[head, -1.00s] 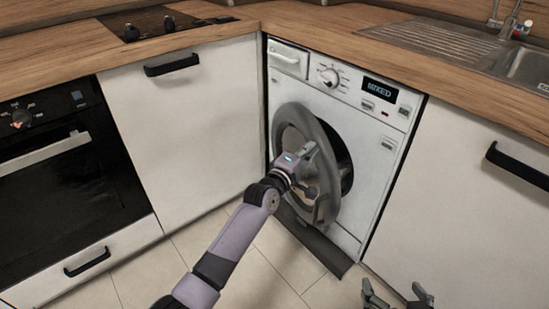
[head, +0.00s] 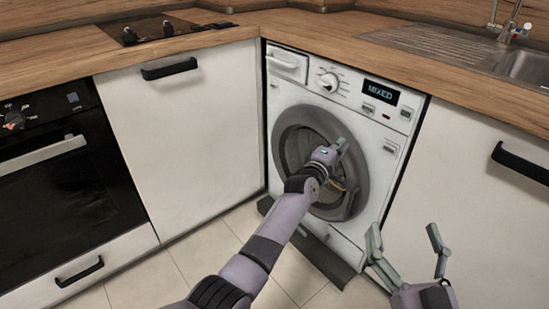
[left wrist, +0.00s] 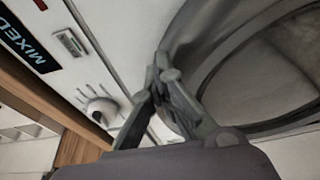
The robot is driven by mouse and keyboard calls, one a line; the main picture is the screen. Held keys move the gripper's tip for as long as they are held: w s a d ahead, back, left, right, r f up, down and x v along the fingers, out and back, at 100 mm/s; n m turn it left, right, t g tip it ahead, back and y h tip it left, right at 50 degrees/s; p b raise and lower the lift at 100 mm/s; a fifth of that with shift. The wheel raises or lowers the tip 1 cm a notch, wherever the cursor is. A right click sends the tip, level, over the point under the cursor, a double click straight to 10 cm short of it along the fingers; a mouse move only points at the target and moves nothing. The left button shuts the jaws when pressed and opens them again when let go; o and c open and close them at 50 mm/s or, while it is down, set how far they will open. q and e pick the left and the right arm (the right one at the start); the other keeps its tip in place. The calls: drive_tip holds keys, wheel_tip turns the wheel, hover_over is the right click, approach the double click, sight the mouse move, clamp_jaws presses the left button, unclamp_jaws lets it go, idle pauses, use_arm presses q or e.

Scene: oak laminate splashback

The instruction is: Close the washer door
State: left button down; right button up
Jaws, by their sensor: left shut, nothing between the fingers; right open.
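The washer (head: 392,147) is white, with a dial and a display reading MIXED. Its round grey door (head: 281,142) now lies flat or nearly flat against the washer front; whether it is latched I cannot tell. My left gripper (head: 346,165) is at the right part of the door, hiding some of the ring and glass. In the left wrist view its fingers (left wrist: 160,68) come together at the tips with nothing between them, beside the door's grey rim (left wrist: 205,40). My right gripper (head: 404,230) is open and empty, low in front of the washer's right side.
A dark plinth strip (head: 322,258) runs below the washer. White cabinets flank it, with a black handle (head: 520,163) on the right one. An oven (head: 62,175) stands at the left. The wooden worktop (head: 300,27) overhangs, and tiled floor (head: 225,235) is free in front.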

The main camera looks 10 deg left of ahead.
use_arm(q)
drive_tip(key=shift+r, duration=0.3)
